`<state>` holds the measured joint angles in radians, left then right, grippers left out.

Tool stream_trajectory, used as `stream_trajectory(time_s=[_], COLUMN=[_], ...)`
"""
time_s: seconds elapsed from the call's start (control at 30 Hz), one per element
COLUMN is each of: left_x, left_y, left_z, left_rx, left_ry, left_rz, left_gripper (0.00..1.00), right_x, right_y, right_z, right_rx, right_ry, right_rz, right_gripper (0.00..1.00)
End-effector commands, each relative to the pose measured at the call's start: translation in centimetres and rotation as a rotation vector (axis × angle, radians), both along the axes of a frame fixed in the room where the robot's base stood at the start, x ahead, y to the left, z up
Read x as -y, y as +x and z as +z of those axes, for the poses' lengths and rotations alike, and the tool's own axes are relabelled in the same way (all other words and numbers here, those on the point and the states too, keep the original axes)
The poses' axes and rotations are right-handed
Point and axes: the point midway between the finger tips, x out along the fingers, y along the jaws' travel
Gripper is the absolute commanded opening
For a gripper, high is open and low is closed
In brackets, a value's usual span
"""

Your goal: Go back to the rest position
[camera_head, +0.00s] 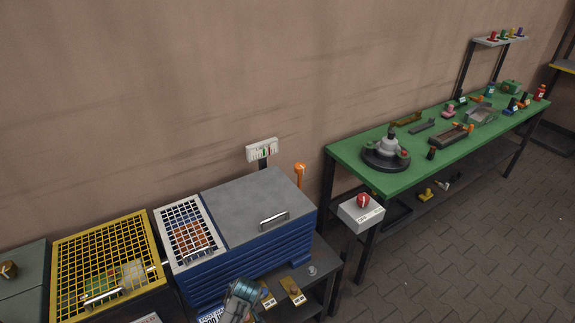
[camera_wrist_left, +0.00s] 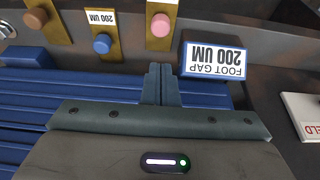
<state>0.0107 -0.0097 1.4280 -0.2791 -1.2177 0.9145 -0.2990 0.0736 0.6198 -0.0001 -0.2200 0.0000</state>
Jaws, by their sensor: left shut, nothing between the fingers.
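My left gripper (camera_wrist_left: 160,72) is shut and empty in the left wrist view, its two fingers side by side. Its tips are in front of the blue slatted side of a cabinet, near a white label reading "FOOT GAP 200 UM" (camera_wrist_left: 214,60). Whether they touch anything I cannot tell. In the head view a grey-blue part of my left arm (camera_head: 239,300) shows at the bottom, before the blue cabinet (camera_head: 250,272). The fingertips are hard to make out there. My right gripper is in neither view.
Brass plates with a blue knob (camera_wrist_left: 102,43) and a pink knob (camera_wrist_left: 160,25) are close by. A yellow-framed mesh guard (camera_head: 155,240) stands left. A grey box with a red knob (camera_head: 362,215) and a green workbench (camera_head: 345,160) stand right. The paved floor at right is clear.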

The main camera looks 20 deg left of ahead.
Motion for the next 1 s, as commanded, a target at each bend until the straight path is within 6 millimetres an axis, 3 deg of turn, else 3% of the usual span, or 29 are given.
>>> stream_trajectory(time_s=[0.07,0.17,0.27,0.37,0.5,0.7,0.8,0.9,1.0], left_x=[0.0,0.0,0.0,0.0,-0.2,-1.0,-1.6,-2.2,-2.5], left_y=[-0.1,-1.1,-3.4,-7.3,-14.0,-25.5,-31.2,-35.9,-39.0], left_z=[-0.3,-2.7,-7.6,-14.2,-22.8,-33.0,-36.6,-38.9,-40.1], left_rx=[-0.002,-0.02,-0.054,-0.097,-0.148,-0.209,-0.232,-0.248,-0.257], left_ry=[0.0,-0.001,-0.004,-0.012,-0.026,-0.041,-0.041,-0.036,-0.032], left_rz=[-0.005,-0.04,-0.125,-0.246,-0.414,-0.625,-0.713,-0.782,-0.827], left_gripper=[0.0,0.0,0.0,0.0,0.0,0.0,0.0,0.0,0.0], right_x=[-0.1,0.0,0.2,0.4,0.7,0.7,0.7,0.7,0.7], right_y=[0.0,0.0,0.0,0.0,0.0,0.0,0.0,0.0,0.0], right_z=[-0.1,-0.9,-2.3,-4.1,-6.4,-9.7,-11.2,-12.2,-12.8], right_rx=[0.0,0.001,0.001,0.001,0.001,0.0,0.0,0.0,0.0], right_ry=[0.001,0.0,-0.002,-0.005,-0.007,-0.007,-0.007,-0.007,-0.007], right_rz=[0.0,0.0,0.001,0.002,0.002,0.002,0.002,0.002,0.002], right_gripper=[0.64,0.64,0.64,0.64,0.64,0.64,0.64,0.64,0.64])
